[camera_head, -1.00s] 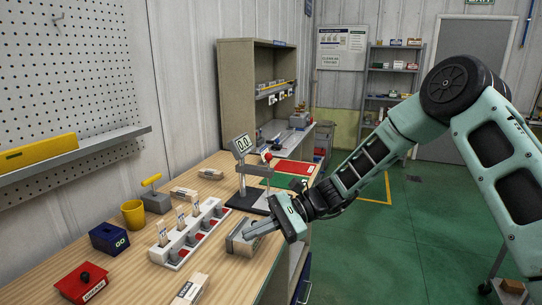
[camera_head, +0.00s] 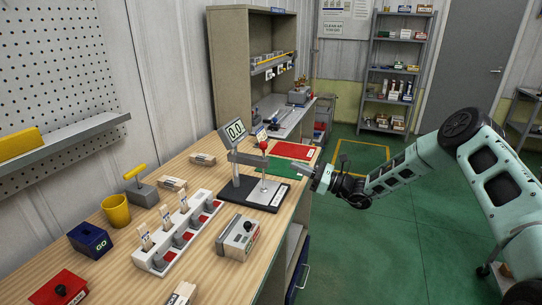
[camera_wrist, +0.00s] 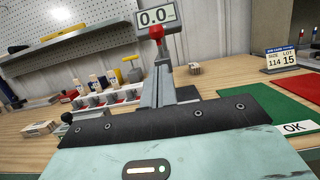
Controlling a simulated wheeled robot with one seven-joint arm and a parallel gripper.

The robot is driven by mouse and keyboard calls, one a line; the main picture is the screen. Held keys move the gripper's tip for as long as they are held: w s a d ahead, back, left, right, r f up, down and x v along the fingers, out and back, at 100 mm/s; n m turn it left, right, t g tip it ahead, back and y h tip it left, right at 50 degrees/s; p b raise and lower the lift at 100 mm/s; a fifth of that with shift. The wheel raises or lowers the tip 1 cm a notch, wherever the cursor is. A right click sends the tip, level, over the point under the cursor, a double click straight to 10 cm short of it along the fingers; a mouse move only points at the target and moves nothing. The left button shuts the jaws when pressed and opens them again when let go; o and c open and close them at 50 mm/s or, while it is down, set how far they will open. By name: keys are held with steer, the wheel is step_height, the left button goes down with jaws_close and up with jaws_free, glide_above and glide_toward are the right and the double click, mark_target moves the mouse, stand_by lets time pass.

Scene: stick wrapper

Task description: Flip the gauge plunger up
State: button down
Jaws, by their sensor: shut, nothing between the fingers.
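The gauge stands on a dark base (camera_head: 250,195) on the bench, its display (camera_head: 234,131) reading 0.0. A grey bar (camera_head: 250,159) reaches out from its post, and the red ball knob (camera_head: 263,145) sits above the bar's outer part. My gripper (camera_head: 308,170) is shut and empty, to the right of the gauge by the bench edge, apart from the knob. In the wrist view, the fingers (camera_wrist: 160,80) point toward the red knob (camera_wrist: 156,32), with the display (camera_wrist: 157,15) behind it. The lower part of the gauge is hidden there.
A grey box with a black knob (camera_head: 238,237) lies near the front edge. A white rack (camera_head: 178,240) holds several sticks. Green (camera_head: 283,168) and red (camera_head: 292,150) mats lie behind the gauge. A yellow cup (camera_head: 116,211) and blue bin (camera_head: 90,240) stand left.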

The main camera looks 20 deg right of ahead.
steer(key=p+x, duration=0.4)
steer(key=x, duration=0.6)
steer(key=shift+r, duration=2.65)
